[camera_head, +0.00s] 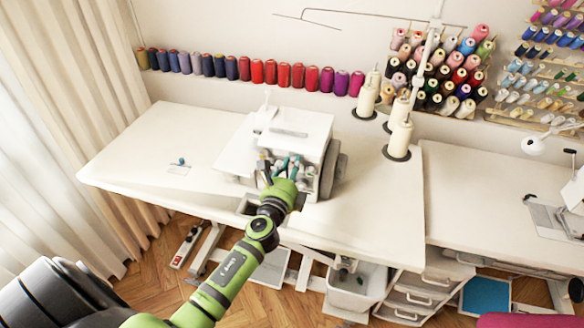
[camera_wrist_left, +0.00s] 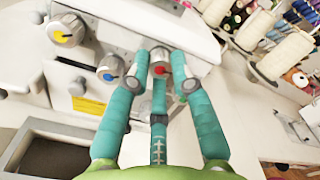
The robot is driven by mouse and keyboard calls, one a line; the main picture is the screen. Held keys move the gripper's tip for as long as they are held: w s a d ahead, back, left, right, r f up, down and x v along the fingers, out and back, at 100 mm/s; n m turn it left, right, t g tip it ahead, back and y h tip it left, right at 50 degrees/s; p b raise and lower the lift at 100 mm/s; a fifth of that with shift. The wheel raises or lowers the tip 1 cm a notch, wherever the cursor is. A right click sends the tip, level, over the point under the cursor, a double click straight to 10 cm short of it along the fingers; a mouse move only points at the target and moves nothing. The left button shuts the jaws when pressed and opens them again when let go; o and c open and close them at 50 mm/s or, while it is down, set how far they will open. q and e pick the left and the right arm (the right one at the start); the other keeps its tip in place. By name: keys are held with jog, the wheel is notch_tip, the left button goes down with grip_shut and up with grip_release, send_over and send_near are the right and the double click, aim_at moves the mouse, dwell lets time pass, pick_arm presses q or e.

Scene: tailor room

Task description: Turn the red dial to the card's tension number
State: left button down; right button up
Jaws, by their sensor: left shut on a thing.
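A white sewing machine (camera_head: 300,128) stands on the white table. In the left wrist view its front has a yellow-marked dial (camera_wrist_left: 66,30), a blue-marked dial (camera_wrist_left: 110,68) and a silver dial with a red mark, the red dial (camera_wrist_left: 160,70). My left gripper (camera_head: 287,166) is at the machine's front, its teal fingers (camera_wrist_left: 163,62) shut around the red dial, which they partly hide. Its setting cannot be read. A small pale card (camera_head: 178,170) with a blue-green thing on it lies on the table left of the machine; any number is too small to read. My right gripper is not in view.
Large cream thread cones (camera_head: 398,138) stand right of the machine, beneath a thin thread stand. Colored spools line the wall behind. The table's left part is mostly clear. A second white table (camera_head: 480,190) stands at the right.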

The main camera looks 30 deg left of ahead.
pick_arm(q)
jog(key=shift+a+r+n+b, duration=0.15)
jog(key=shift+n+b, duration=0.45)
jog(key=shift+n, duration=1.6)
jog(key=c, duration=1.1)
grip_release()
jog(key=v, duration=1.2)
